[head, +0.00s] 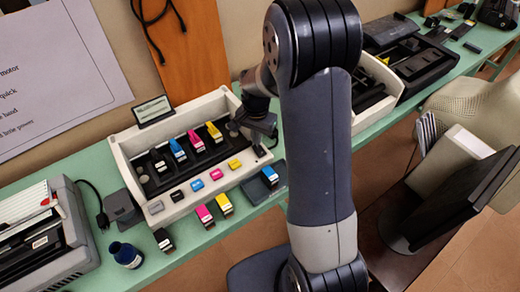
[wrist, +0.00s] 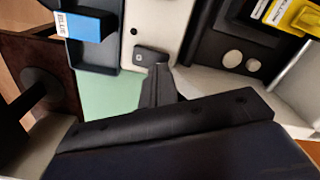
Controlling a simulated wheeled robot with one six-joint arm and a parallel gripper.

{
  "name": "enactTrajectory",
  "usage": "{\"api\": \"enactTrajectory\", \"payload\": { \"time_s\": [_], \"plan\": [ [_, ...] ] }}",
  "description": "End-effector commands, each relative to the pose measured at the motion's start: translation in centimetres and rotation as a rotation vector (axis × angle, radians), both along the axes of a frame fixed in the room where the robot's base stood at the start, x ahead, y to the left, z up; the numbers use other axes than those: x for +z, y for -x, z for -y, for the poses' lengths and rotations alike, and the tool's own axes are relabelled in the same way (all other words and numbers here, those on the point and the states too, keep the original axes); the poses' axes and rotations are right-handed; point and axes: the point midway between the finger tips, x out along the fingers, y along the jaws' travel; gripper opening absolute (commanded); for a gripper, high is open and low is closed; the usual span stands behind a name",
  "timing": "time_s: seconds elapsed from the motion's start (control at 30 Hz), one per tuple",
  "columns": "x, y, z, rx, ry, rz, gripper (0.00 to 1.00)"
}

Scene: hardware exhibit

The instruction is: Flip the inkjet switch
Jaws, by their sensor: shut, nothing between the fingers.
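The inkjet is a beige open printer (head: 122,158) on the green bench, with coloured cartridges in its dark bay. A small dark switch (wrist: 146,54) with a light mark sits on its pale front panel in the wrist view. In the head view a small dark piece at the panel's right end (head: 259,150) looks like the same switch. My gripper (wrist: 158,68) is shut and empty, its tips just beside the switch's lower right edge; I cannot tell whether they touch. In the head view my gripper (head: 272,131) is over the printer's right end, partly hidden by my arm.
A blue cartridge (wrist: 80,25) lies in a dark tray beside the printer. Loose cartridges (head: 205,214) stand in front. A dark ink bottle (head: 126,255) and a grey printer (head: 75,225) are left. Another open machine (head: 383,75) stands right. A yellow cartridge (wrist: 296,17) shows in the bay.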

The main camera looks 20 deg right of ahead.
Motion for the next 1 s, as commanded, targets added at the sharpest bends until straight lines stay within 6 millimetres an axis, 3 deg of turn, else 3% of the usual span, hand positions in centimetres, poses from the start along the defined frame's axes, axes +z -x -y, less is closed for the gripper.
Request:
{"api": "enactTrajectory", "payload": {
  "time_s": [1.0],
  "plan": [
    [-0.81, 0.01, 0.0, 0.0, 0.0, 0.0, 0.0]
  ]
}}
